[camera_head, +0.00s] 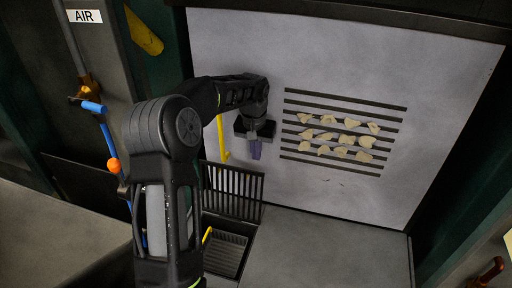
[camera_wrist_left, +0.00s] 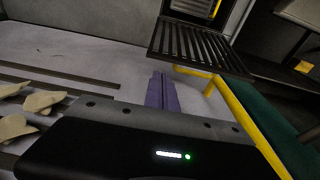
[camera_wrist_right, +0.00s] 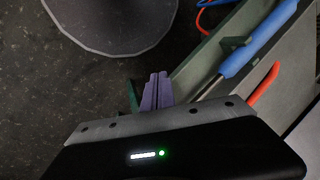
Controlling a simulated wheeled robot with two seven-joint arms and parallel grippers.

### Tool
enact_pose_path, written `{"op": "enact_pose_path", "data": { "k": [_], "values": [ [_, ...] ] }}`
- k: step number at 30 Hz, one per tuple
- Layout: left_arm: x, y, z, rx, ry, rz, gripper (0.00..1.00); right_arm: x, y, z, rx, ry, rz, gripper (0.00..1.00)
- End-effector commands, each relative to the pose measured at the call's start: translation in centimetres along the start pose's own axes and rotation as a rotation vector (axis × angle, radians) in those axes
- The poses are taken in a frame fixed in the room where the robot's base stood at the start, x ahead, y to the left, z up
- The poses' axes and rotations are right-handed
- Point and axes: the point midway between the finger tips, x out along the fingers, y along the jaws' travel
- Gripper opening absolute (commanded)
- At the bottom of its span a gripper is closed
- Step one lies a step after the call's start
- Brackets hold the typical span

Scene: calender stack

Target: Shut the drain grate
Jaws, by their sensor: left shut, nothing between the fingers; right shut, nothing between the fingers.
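The drain grate (camera_head: 233,185) is a dark slatted panel standing raised at the back edge of the drain opening (camera_head: 226,254), left of centre in the head view. The grate also shows in the left wrist view (camera_wrist_left: 200,46), beyond the fingertips. My left gripper (camera_head: 255,150) is shut and empty, its purple fingers pointing down, above and behind the grate and apart from it. Its fingertips show in the left wrist view (camera_wrist_left: 163,80). My right gripper (camera_wrist_right: 157,80) is shut and empty, seen only in the right wrist view. My left arm hides part of the drain's left side.
A pale panel (camera_head: 400,90) with dark slots and several cream pieces (camera_head: 340,138) stands behind. A yellow bar (camera_head: 221,140) stands near my left gripper. A blue-handled hose (camera_head: 100,125) hangs at left. Bare floor (camera_head: 330,250) lies right of the drain.

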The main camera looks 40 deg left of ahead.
Motion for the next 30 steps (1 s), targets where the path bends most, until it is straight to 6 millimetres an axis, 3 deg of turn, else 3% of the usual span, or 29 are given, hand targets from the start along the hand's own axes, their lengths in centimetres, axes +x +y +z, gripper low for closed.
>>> {"op": "enact_pose_path", "data": {
  "k": [6, 11, 24, 30],
  "values": [
    [3.8, 0.0, 0.1, -0.001, -0.003, 0.0, 0.0, 0.0, 0.0, 0.0, 0.0, 0.0, 0.0, 0.0],
    [5.4, -0.1, 0.1, -0.001, -0.002, 0.0, 0.0, 0.0, 0.0, 0.0, 0.0, 0.0, 0.0, 0.0],
    [5.8, 0.0, 0.0, -0.001, 0.002, 0.0, 0.0, 0.1, 0.0, 0.0, 0.0, 0.0, 0.0, 0.0],
    [6.0, 0.1, -0.2, 0.0, 0.039, -0.001, 0.0, 1.1, 0.3, -0.1, -0.001, 0.003, -0.002, 0.0]
  ]
}}
